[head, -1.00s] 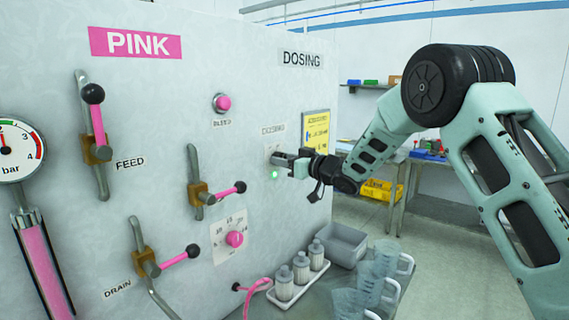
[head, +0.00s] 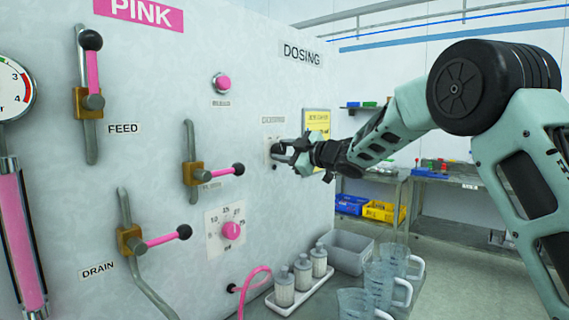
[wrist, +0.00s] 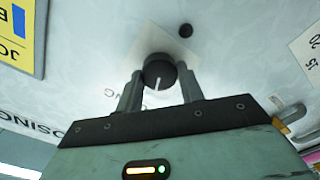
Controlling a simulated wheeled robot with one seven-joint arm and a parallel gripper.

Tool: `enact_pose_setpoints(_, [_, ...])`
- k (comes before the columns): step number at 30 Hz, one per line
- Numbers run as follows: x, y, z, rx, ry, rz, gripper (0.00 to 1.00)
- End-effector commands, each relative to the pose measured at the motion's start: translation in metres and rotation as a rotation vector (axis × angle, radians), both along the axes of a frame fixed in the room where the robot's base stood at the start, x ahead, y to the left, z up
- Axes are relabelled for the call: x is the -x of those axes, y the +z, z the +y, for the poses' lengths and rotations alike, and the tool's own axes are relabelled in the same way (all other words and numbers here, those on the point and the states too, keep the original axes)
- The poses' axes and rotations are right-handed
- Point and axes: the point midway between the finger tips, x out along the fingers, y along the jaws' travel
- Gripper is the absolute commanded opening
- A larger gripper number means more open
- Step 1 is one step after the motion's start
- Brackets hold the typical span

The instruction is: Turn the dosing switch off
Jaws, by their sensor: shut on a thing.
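The dosing switch (wrist: 158,70) is a round black knob with a white pointer line on a pale plate. It is on the wall panel under the DOSING sign (head: 302,54). My gripper (wrist: 160,76) is shut on the knob, one finger on each side. In the head view my gripper (head: 283,150) is at the switch and partly covers it. A small round lamp (wrist: 186,30) beside the knob looks dark. The knob's pointer points towards my gripper's palm in the wrist view.
Left of the switch are a pink BLEED button (head: 222,83), a pink dial (head: 231,230) and levers such as the FEED lever (head: 92,75). Below stand bottles on a white tray (head: 296,303), clear jugs (head: 380,275) and a grey bin (head: 349,250). A yellow notice (head: 318,121) hangs close right.

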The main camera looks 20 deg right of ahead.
Motion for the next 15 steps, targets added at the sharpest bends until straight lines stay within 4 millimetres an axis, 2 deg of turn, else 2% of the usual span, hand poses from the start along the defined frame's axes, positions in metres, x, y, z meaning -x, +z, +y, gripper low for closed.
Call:
enact_pose_setpoints(1, [0.0001,-0.0045,0.0000,0.025,-0.001,-0.018,0.15])
enact_pose_setpoints(15, [0.0001,-0.0020,-0.0002,0.144,-0.001,-0.102,0.15])
